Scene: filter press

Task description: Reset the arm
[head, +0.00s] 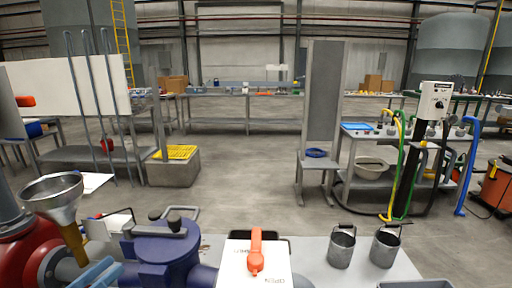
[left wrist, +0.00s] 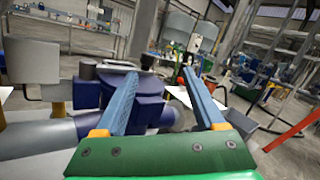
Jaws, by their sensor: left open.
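My left gripper (left wrist: 160,73) is open and empty in the left wrist view, its two blue fingers spread apart above the green palm. In the head view only a blue part of it (head: 97,273) shows at the bottom left, in front of the red and blue machine. The blue pump or valve body (head: 168,250) stands beyond the fingers, and it also fills the left of the wrist view (left wrist: 92,94). I cannot tell how far the fingers are from it. My right gripper is in neither view.
An orange handle (head: 255,252) sits on a white plate marked OPEN. A metal funnel (head: 55,196) stands at left. Two metal cups (head: 342,247) (head: 385,248) stand on the near table (head: 316,268). A cart with hoses (head: 372,183) is at right. Open floor (head: 245,165) lies beyond.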

